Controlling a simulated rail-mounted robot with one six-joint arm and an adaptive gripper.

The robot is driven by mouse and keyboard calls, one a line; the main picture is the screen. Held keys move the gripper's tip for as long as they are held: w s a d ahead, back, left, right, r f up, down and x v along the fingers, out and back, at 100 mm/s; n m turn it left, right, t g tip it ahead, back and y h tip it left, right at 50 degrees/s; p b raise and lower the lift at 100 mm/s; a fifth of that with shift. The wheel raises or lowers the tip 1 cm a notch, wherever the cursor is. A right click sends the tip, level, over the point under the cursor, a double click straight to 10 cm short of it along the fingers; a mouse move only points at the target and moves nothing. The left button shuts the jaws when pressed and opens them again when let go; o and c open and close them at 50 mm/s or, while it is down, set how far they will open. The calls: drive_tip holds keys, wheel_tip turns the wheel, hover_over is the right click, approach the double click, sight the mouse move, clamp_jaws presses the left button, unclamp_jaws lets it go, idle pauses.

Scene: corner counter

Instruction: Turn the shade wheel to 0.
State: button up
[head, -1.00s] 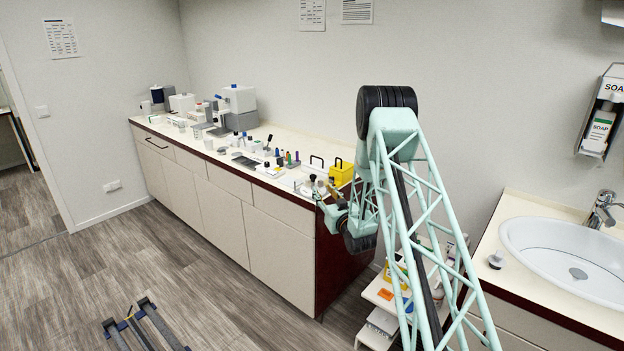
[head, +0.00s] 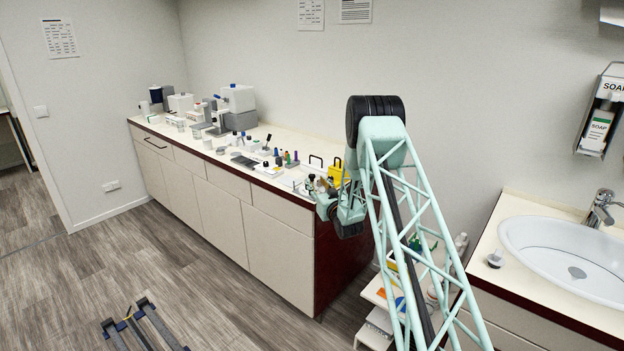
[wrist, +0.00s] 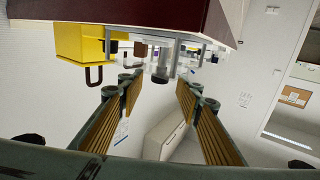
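My gripper (wrist: 158,90) is open and empty, its two ribbed fingers apart at left and right of the wrist view, which looks upside down. A dark round knob (wrist: 160,75) on a light stem shows between and beyond the fingertips; I see no contact. I cannot tell whether this is the shade wheel, and no scale or number is readable. In the head view my gripper (head: 322,186) is at the near right end of the long counter (head: 222,160), among small items. My arm partly hides that end.
A yellow box (wrist: 80,42) with a dark handle is left of the fingers in the wrist view; it is partly behind my arm in the head view (head: 336,172). Bottles and devices (head: 238,98) stand farther along the counter. A sink (head: 565,245) is at right.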

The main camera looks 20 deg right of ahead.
sight(313, 179)
drive_tip(key=shift+w+d, duration=0.15)
drive_tip(key=shift+w, duration=1.3)
drive_tip(key=shift+w+d, duration=0.1)
drive_tip(key=shift+w, duration=1.3)
drive_tip(key=c, duration=0.9)
